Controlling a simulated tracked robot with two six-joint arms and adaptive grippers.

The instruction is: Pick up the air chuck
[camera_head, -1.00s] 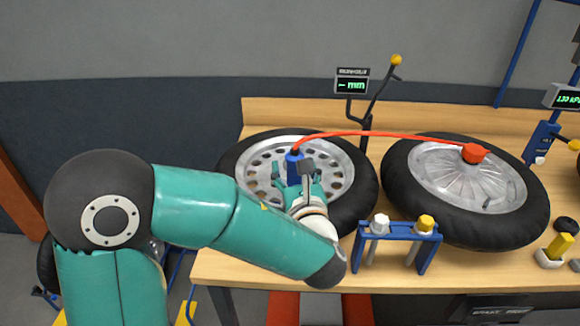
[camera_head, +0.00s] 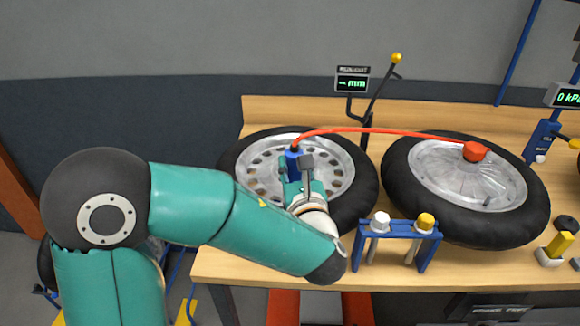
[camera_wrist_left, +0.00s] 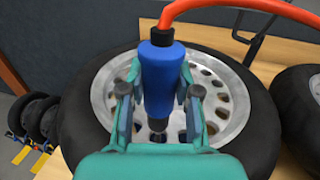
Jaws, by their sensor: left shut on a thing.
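The air chuck is a blue cylinder with a dark tip and a red hose at its top. In the wrist view the air chuck (camera_wrist_left: 158,75) stands upright between the fingers of my left gripper (camera_wrist_left: 158,100), which is shut on it. In the head view the air chuck (camera_head: 293,160) is partly hidden by my left gripper (camera_head: 303,172), above the left wheel (camera_head: 366,185). I cannot tell whether its tip touches the wheel. My right gripper is not in view.
The red hose (camera_head: 380,131) arcs to a red fitting (camera_head: 474,152) over the right wheel (camera_head: 400,190). A blue rack (camera_head: 362,248) with a white-capped and a yellow-capped tool stands in front. A gauge display (camera_head: 352,84) stands behind. The bench front (camera_head: 300,281) has bare wood.

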